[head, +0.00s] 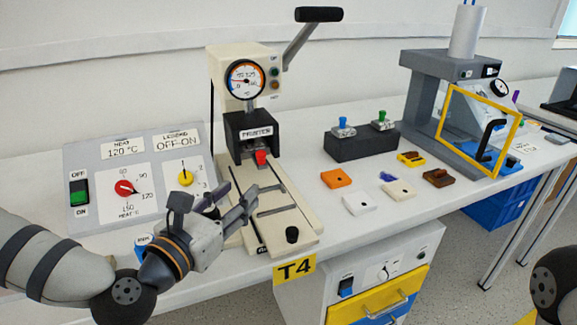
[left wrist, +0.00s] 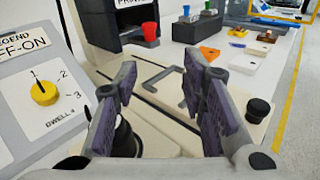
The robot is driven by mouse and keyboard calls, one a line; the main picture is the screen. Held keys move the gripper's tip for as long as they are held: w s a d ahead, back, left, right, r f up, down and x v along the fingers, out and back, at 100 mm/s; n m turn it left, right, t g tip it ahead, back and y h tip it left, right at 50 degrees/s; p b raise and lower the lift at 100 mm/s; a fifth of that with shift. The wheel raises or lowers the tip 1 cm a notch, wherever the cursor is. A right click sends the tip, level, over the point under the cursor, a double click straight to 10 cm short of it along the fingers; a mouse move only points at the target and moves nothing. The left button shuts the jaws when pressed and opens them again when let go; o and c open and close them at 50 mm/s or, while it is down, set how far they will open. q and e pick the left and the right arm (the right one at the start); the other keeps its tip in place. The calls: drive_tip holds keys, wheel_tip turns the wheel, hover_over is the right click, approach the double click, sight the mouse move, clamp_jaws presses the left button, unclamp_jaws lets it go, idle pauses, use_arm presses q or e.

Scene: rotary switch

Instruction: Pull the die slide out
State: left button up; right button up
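The cream printer press (head: 232,80) stands on the table with a cream slide bed (head: 270,215) running toward the front. A black knob (head: 292,235) stands near the bed's front end; the left wrist view also shows this knob (left wrist: 258,110), right of the fingers. I cannot tell exactly where the die slide ends and the base begins. My left gripper (head: 236,200) is open over the bed's left side. Its two purple-padded fingers (left wrist: 165,108) are apart. A dark round part (left wrist: 125,138) is partly hidden behind the left finger. My right gripper is not in view.
A control panel (head: 98,160) with red and yellow dials stands left of the press. A red cup-shaped part (head: 261,158) sits under the press head. Several small coloured blocks, including an orange one (head: 336,178), lie to the right. A grey machine (head: 425,95) stands beyond.

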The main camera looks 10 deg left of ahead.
sight(258, 157)
use_arm(q)
drive_tip(key=shift+w+a+r+n+y, duration=0.2)
drive_tip(key=shift+w+r+n, duration=0.1)
drive_tip(key=shift+w, duration=0.15)
drive_tip(key=shift+w+a+r+n+y, duration=0.1)
drive_tip(key=shift+w+a+r+n, duration=0.05)
drive_tip(key=shift+w+r+n, duration=0.2)
drive_tip(key=shift+w+r+t, duration=0.25)
drive_tip(key=shift+w+t, duration=0.05)
drive_tip(key=w, duration=0.3)
drive_tip(key=w+d, duration=0.1)
drive_tip(key=w, duration=0.2)
drive_tip(key=w+d, duration=0.1)
drive_tip(key=w, duration=0.3)
drive_tip(key=shift+c, duration=0.4)
clamp_jaws()
